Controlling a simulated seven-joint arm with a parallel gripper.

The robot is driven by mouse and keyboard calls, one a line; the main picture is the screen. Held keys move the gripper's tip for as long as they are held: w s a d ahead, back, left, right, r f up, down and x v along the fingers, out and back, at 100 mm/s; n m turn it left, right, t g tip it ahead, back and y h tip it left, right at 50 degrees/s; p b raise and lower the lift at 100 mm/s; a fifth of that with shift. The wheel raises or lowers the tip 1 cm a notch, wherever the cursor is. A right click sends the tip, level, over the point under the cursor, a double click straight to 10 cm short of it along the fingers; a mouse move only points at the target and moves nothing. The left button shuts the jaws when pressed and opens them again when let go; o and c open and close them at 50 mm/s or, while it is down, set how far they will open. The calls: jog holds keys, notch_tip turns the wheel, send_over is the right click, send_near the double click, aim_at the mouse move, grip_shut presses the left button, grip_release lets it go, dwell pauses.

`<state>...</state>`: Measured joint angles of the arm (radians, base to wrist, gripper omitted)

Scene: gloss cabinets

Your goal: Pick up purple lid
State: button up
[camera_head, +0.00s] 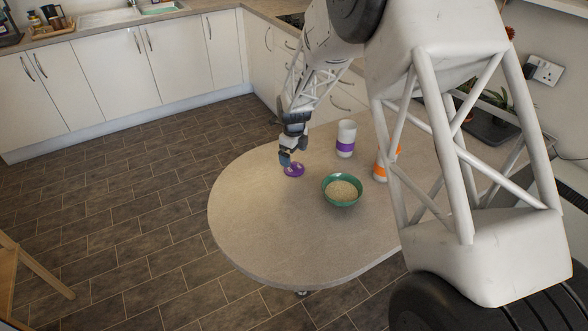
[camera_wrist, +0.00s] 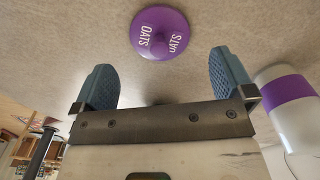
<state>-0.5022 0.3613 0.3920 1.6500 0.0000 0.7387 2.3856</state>
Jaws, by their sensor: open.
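The purple lid (camera_head: 294,170) lies flat on the table near its far edge. In the wrist view the purple lid (camera_wrist: 160,32) is round, has a small raised middle and bears the word OATS twice. My gripper (camera_head: 287,161) is low over the table, close beside the lid at its left in the head view. In the wrist view my gripper (camera_wrist: 170,85) has its two blue fingers spread apart with nothing between them. The lid shows just beyond the fingertips, apart from them.
A white jar with a purple band (camera_head: 346,139) stands right of the lid; it also shows beside the right finger in the wrist view (camera_wrist: 291,104). A green bowl (camera_head: 342,191) of pale grains and an orange-banded jar (camera_head: 380,170) stand nearby. The table's (camera_head: 255,225) front left is clear.

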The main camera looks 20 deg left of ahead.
aim_at(294, 163)
jog(key=shift+f, duration=0.1)
jog(key=shift+d+f, duration=0.1)
jog(key=shift+f, duration=2.45)
jog(key=c, duration=0.8)
jog(key=shift+r, duration=0.15)
notch_tip(294, 163, up, 10)
jog(key=shift+s+f, duration=0.1)
jog(key=shift+f, duration=0.05)
